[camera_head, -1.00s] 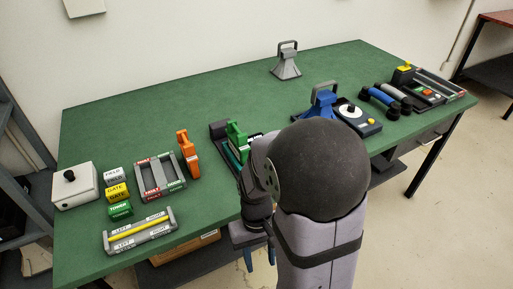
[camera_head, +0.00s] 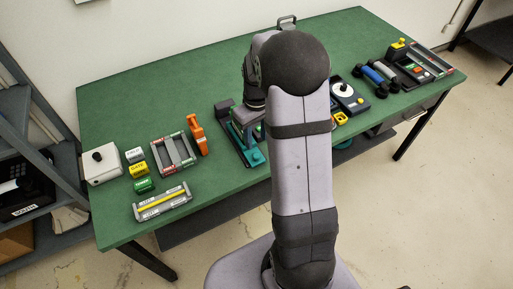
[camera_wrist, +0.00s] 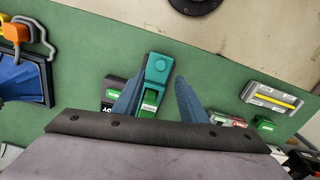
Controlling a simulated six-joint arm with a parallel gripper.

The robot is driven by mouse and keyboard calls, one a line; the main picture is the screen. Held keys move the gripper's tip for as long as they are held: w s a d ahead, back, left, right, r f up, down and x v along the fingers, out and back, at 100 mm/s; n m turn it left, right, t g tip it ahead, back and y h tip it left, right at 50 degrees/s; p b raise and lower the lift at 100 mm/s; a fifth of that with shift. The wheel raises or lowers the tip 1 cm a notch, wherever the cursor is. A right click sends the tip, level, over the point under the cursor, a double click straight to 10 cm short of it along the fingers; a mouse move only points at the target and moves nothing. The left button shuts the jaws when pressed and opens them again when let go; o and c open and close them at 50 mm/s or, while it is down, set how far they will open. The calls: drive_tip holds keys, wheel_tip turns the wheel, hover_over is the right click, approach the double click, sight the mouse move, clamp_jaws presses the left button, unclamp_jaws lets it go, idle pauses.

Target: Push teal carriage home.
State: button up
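The teal carriage (camera_head: 252,156) sits in its dark-ended track left of my arm on the green table. In the wrist view, its teal end (camera_wrist: 157,69) has a round knob, and a green block with a white label (camera_wrist: 149,101) lies behind it. My gripper (camera_wrist: 160,82) has its two blue-grey fingers spread, one on each side of the teal carriage. They look apart from it, but contact is hard to tell. In the head view, my arm hides the fingertips and part of the track.
An orange-handled piece (camera_head: 197,135) and a grey frame (camera_head: 173,154) stand left of the track. A grey rail with a yellow bar (camera_head: 162,201) lies near the front edge.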

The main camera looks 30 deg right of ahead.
sight(257, 155)
drive_tip(key=shift+n, duration=0.6)
drive_tip(key=shift+f, duration=0.1)
drive_tip(key=shift+f+p, duration=1)
drive_tip(key=shift+f, duration=2.6)
clamp_jaws()
